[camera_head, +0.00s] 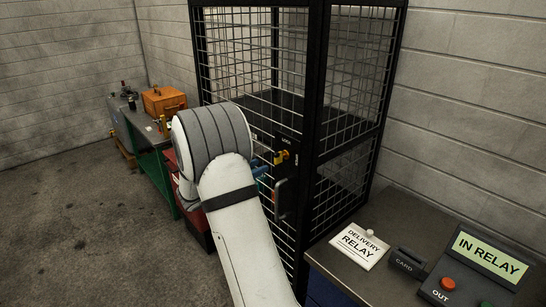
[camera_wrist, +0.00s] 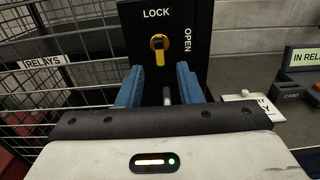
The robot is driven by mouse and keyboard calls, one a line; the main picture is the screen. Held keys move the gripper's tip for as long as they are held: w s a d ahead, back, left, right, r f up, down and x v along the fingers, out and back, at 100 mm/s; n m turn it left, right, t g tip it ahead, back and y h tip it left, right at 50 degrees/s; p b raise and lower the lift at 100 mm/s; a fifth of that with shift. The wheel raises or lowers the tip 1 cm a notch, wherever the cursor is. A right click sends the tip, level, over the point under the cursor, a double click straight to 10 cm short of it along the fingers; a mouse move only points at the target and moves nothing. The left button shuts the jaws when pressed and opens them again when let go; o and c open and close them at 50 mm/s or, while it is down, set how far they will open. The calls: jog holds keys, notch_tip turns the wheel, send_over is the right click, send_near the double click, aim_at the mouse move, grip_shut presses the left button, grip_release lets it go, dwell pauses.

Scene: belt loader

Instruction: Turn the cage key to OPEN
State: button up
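The yellow cage key (camera_wrist: 159,48) sits in a black lock plate (camera_wrist: 190,20) in the wrist view, upright, with its top towards the LOCK label. The OPEN label is to its right. In the head view the key (camera_head: 282,157) shows on the dark plate at the cage front. My gripper (camera_wrist: 160,88) has its two blue fingers apart, one each side below the key, with no object seen held between them. In the head view my arm hides most of the gripper; a bit of blue finger (camera_head: 260,171) shows just left of the key.
The black mesh cage (camera_head: 318,120) stands ahead, with a door handle (camera_head: 281,198) below the lock. At right, a grey counter (camera_head: 395,215) carries a DELIVERY RELAY card (camera_head: 358,246), a card reader (camera_head: 408,262) and an IN RELAY panel (camera_head: 488,256). A green bench (camera_head: 152,160) stands at left.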

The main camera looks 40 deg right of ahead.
aim_at(275, 158)
jog(key=d+p, duration=0.2)
jog(key=d, duration=0.5)
jog(key=shift+w+d, duration=0.35)
jog(key=shift+c, duration=0.3)
grip_shut()
